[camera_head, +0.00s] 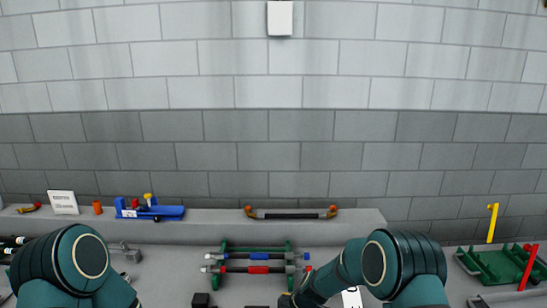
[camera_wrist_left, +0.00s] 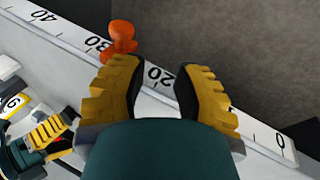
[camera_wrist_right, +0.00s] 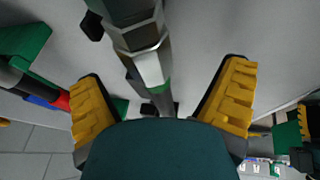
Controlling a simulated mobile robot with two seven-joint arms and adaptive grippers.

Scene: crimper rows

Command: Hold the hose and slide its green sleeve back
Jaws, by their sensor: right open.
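In the right wrist view a dark hose end with a bright metal hex fitting (camera_wrist_right: 146,50) lies between the yellow-padded fingers of my right gripper (camera_wrist_right: 165,100), with clear gaps on both sides. A narrow green band (camera_wrist_right: 163,88) shows below the fitting; I cannot tell whether it is the green sleeve. In the head view my right arm reaches down to the front edge of the frame, below the rack. My left gripper (camera_wrist_left: 160,85) is open and empty over a white ruler strip (camera_wrist_left: 200,98). Its fingers are outside the head view.
A green rack (camera_head: 288,246) holds a hose with a blue sleeve (camera_head: 258,255) and one with a red sleeve (camera_head: 258,269). Another green rack (camera_head: 492,266) is at right.

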